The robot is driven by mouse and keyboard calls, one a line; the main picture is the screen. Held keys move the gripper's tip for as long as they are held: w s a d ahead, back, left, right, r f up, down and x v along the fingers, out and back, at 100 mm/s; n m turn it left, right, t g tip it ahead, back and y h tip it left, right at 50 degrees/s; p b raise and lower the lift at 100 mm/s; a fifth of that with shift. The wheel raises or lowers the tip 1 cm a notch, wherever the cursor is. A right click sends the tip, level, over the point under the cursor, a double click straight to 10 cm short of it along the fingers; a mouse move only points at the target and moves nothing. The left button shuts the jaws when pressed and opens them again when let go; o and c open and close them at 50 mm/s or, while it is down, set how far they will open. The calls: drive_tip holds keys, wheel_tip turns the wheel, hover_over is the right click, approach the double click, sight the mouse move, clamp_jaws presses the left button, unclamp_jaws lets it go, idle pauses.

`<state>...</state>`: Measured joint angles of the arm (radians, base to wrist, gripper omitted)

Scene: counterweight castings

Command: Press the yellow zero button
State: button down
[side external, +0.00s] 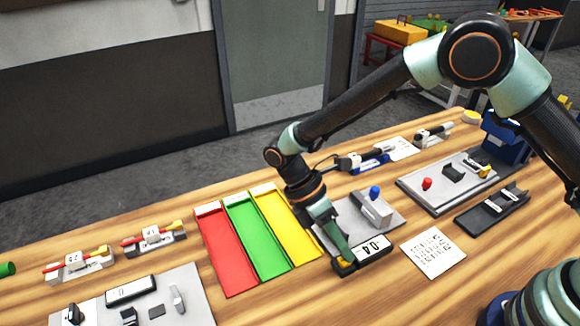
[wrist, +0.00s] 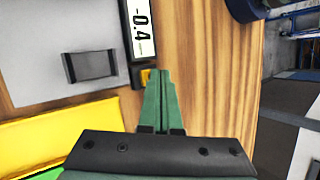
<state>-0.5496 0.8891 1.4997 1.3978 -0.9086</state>
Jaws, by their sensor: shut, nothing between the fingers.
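The yellow zero button (wrist: 146,77) sits at the end of a dark display unit (wrist: 124,30), beside its readout. The readout shows -0.4 in the wrist view. In the side view the display unit (side external: 374,248) lies on the table and the yellow button (side external: 345,266) shows at its near left end. My gripper (wrist: 160,72) is shut and empty, and its green fingertips overlap the right edge of the button in the wrist view. In the side view my gripper (side external: 342,258) points down right at the button. I cannot tell whether the tips touch it.
Red (side external: 228,260), green (side external: 258,240) and yellow (side external: 290,228) trays lie left of my gripper. A grey plate (side external: 345,212) with a blue-knobbed block stands behind the display. A printed card (side external: 433,252) lies to the right. Bare wood shows in front.

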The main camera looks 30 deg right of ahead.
sight(341, 257)
drive_tip(key=shift+f, duration=0.45)
idle(0.4)
idle(0.3)
drive_tip(key=shift+r, duration=0.9)
drive_tip(key=shift+r, duration=2.5)
drive_tip(key=s+d+r+m+t+y, duration=0.1)
drive_tip(key=d+r+m+t+y, duration=0.2)
drive_tip(key=d+r+m+t, duration=0.9)
drive_tip(key=d+r+m, duration=0.3)
drive_tip(key=d+m, duration=0.1)
drive_tip(key=d, duration=0.2)
drive_tip(key=shift+s+d+r+m+y, duration=0.15)
drive_tip(key=shift+r+m+y, duration=0.2)
drive_tip(key=shift+m+y, duration=0.05)
